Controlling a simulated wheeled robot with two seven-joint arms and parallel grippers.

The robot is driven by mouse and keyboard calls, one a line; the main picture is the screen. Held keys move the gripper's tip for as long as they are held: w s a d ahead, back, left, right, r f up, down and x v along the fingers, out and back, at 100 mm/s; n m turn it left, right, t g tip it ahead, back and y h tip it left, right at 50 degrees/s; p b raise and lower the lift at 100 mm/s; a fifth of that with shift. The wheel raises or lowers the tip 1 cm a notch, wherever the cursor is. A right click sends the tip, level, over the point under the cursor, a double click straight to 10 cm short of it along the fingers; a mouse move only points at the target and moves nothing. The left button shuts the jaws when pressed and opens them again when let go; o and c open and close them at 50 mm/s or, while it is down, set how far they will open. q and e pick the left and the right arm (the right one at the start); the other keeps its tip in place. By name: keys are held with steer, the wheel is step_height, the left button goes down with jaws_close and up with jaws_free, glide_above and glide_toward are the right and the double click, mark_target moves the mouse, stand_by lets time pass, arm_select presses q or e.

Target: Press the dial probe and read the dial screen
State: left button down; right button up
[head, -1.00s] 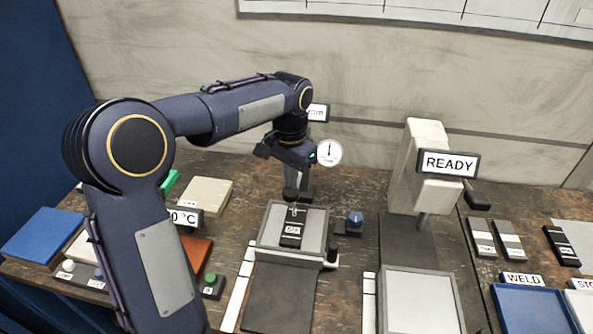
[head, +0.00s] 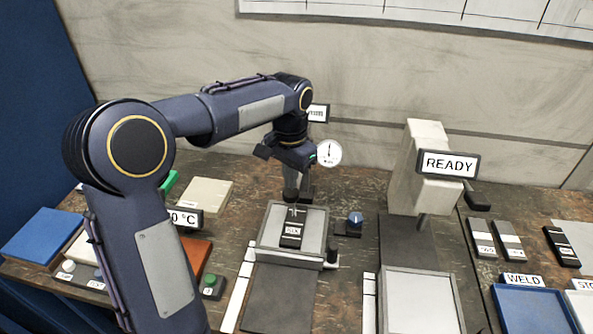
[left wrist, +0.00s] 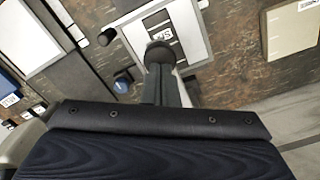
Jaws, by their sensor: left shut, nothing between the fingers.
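The round white dial (head: 328,152) stands just right of my left wrist in the head view, with its needle near the top; its fine marks are too small to read. A small screen (head: 318,113) behind my wrist is partly hidden, its text unreadable. My left gripper (head: 291,191) points down, shut and empty, over the stage (head: 317,230), where a dark labelled piece (head: 291,232) lies. In the left wrist view, my shut fingers (left wrist: 163,70) end at a dark round part (left wrist: 160,50), perhaps the probe; I cannot tell whether they touch. My right gripper is out of view.
A blue knob (head: 355,219) stands right of the stage. A pale machine with a READY sign (head: 449,164) rises further right. A green button (head: 210,281), a cream box (head: 205,195) and a blue block (head: 43,234) are on the left. A blue tray (head: 535,311) is at front right.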

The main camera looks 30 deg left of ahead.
mark_target(291, 192)
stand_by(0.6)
arm_select(q)
steer(key=shift+f+b, duration=1.75)
steer(key=shift+f, duration=1)
steer(key=shift+r, duration=0.1)
step_height(291, 192, up, 6)
steer(key=p, duration=0.5)
